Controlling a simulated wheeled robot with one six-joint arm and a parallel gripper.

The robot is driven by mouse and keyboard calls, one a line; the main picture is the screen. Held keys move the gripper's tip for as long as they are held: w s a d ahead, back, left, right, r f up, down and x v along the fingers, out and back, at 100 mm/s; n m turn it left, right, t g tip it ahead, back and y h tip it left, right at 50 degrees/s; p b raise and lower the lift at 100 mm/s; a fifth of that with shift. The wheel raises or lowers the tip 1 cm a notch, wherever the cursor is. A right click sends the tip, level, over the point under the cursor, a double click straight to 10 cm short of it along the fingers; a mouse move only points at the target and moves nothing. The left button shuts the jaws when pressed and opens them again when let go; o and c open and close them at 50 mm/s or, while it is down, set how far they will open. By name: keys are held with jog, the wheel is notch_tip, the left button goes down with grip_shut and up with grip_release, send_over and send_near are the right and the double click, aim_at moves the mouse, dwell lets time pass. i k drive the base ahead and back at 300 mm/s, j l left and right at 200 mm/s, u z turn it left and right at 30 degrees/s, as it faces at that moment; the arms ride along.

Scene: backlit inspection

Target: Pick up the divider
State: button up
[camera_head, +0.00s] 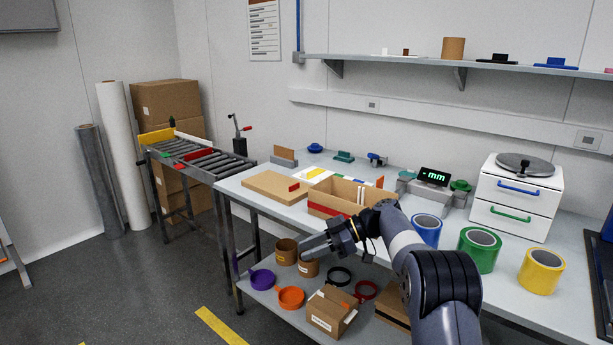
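I cannot tell for sure which thing is the divider. A thin brown upright panel (286,154) stands in a grey holder (284,162) at the back left of the workbench. Thin white upright strips (361,195) show inside the open cardboard box (331,208), near its right end. My gripper (303,248) is in front of the bench's front edge, left of and below the open box, pointing left. It is apart from both candidates. Nothing shows held in it, but its fingers are too small and seen too much from the side to tell their opening.
The workbench (239,187) also bears a flat cardboard piece (277,188), blue, green and yellow tape rolls (541,281) and a white drawer unit (516,205). A lower shelf holds cups, rings and a closed box (331,312).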

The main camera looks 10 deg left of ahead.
aim_at(289, 153)
jog(key=i+j+u, duration=0.6)
jog(key=u, duration=0.15)
jog(key=i+j+u, duration=0.2)
jog(key=i+u, duration=0.2)
jog(key=i+j+u, duration=0.1)
jog(key=i+u, duration=0.25)
jog(key=i+z, duration=0.15)
jog(key=i, duration=0.25)
jog(key=i+j+z, duration=0.15)
jog(key=i, duration=0.3)
jog(key=i+j+z, duration=0.15)
jog(key=i, duration=0.25)
jog(key=i+z, duration=0.15)
jog(key=z, duration=0.3)
jog(key=i+j+z, duration=0.1)
jog(key=z, duration=0.35)
jog(key=i+j+z, duration=0.15)
jog(key=z, duration=0.3)
jog(key=i+j+z, duration=0.15)
jog(key=z, duration=0.3)
jog(key=i+j+z, duration=0.15)
jog(key=z, duration=0.25)
jog(key=i+j+z, duration=0.25)
jog(key=z, duration=0.15)
